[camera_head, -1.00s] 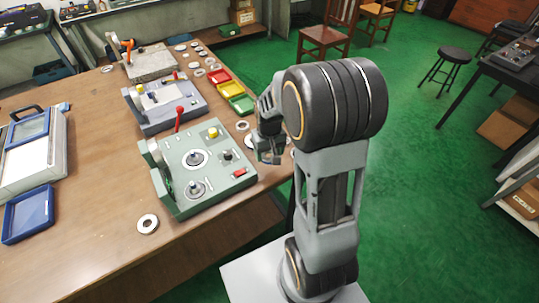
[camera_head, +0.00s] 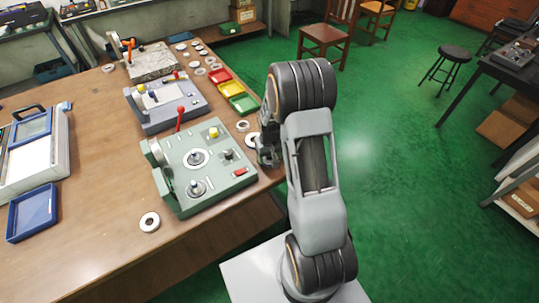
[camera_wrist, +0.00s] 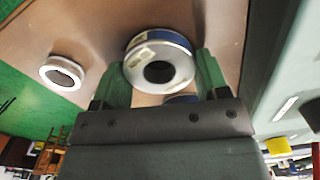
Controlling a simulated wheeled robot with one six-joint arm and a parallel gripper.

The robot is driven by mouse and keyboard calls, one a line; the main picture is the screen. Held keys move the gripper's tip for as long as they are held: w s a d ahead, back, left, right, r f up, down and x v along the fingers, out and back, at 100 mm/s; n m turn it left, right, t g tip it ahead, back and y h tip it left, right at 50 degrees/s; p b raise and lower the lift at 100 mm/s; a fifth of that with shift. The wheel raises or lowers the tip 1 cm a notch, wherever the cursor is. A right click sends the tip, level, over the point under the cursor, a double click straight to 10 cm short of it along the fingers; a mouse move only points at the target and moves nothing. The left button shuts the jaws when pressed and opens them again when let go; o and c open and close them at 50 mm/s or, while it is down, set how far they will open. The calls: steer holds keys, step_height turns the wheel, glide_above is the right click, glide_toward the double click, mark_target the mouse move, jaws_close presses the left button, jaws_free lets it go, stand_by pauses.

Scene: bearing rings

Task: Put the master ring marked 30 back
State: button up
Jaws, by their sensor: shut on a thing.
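My gripper (camera_wrist: 160,88) is shut on a steel ring (camera_wrist: 183,68) with a blue band and pale label patches; any number on it is too small to read. The ring sits between the two green fingers in the wrist view. In the head view my gripper (camera_head: 266,152) is at the table's right edge, beside the green gauge fixture (camera_head: 218,187). A pale ring (camera_head: 251,139) shows just left of the gripper, partly hidden by it; I cannot tell whether it is the held one. Part of another blue-edged thing (camera_wrist: 180,99) shows below the held ring.
Another ring (camera_wrist: 62,73) lies on the table in the wrist view. A loose ring (camera_head: 150,222) lies at the table front. Red, yellow and green trays (camera_head: 243,104) stand behind the fixture. A blue tray (camera_head: 32,213) is at left.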

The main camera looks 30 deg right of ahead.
steer(key=shift+f, duration=0.2)
steer(key=o, duration=1.3)
step_height(320, 180, up, 12)
steer(key=s+a+r+t, duration=0.1)
steer(key=s+a+r, duration=0.2)
steer(key=s, duration=0.2)
steer(key=s+a+r+t, duration=0.1)
steer(key=s+a+r, duration=0.2)
steer(key=s, duration=0.3)
steer(key=s+a+r+n+t+b, duration=0.1)
steer(key=s+a+r, duration=0.2)
steer(key=s+r, duration=0.2)
steer(key=shift+s+a+t, duration=0.25)
steer(key=shift+a+t, duration=0.05)
steer(key=shift+t, duration=0.1)
